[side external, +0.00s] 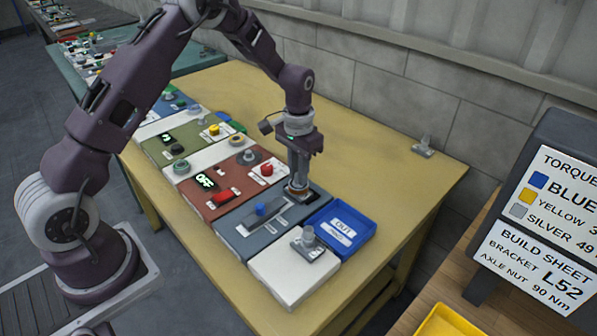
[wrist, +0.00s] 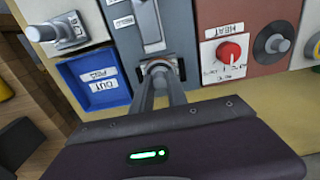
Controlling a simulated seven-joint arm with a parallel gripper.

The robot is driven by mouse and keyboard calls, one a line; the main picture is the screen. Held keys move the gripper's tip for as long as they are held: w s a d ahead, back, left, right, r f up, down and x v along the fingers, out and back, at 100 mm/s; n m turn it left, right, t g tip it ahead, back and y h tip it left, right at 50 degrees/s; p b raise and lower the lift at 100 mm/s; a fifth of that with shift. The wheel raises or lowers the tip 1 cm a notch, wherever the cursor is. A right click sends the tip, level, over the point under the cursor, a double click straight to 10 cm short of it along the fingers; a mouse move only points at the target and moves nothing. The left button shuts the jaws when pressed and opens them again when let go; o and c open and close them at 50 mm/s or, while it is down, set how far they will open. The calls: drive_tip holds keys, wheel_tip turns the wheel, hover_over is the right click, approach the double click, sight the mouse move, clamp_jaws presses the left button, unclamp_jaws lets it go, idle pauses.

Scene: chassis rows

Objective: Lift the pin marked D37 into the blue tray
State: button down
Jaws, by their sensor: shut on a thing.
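My gripper (side external: 298,187) points down at the far right corner of the grey panel (side external: 238,231), beside the blue tray. In the wrist view its fingers are closed around a small pin (wrist: 160,69), which is mostly hidden between them. The pin seems to be at its place on the panel; I cannot tell whether it is raised. The marking D37 is not readable. The blue tray (side external: 364,238) stands right next to the panel and carries white labels, one reading OUT. It also shows in the wrist view (wrist: 66,76), with no pin visible in it.
A slider with a blue knob (side external: 261,210) is on the grey panel. A white block with a grey post (side external: 308,238) stands in front of the tray. The red panel (side external: 190,199) has a red knob (side external: 267,169). The yellow table (side external: 400,185) is clear behind the tray.

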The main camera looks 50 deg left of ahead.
drive_tip(key=shift+r, duration=0.1)
drive_tip(key=shift+r, duration=2.95)
drive_tip(key=shift+d, duration=0.1)
drive_tip(key=d+r, duration=0.1)
drive_tip(key=d, duration=1.2)
drive_tip(key=shift+w+d+f, duration=0.1)
drive_tip(key=shift+d+f, duration=0.05)
drive_tip(key=shift+f, duration=1.4)
drive_tip(key=shift+w+d+f, duration=0.1)
drive_tip(key=shift+f, duration=1.45)
drive_tip(key=shift+w+d+f, duration=0.1)
drive_tip(key=shift+d+f, duration=0.05)
drive_tip(key=shift+f, duration=1.4)
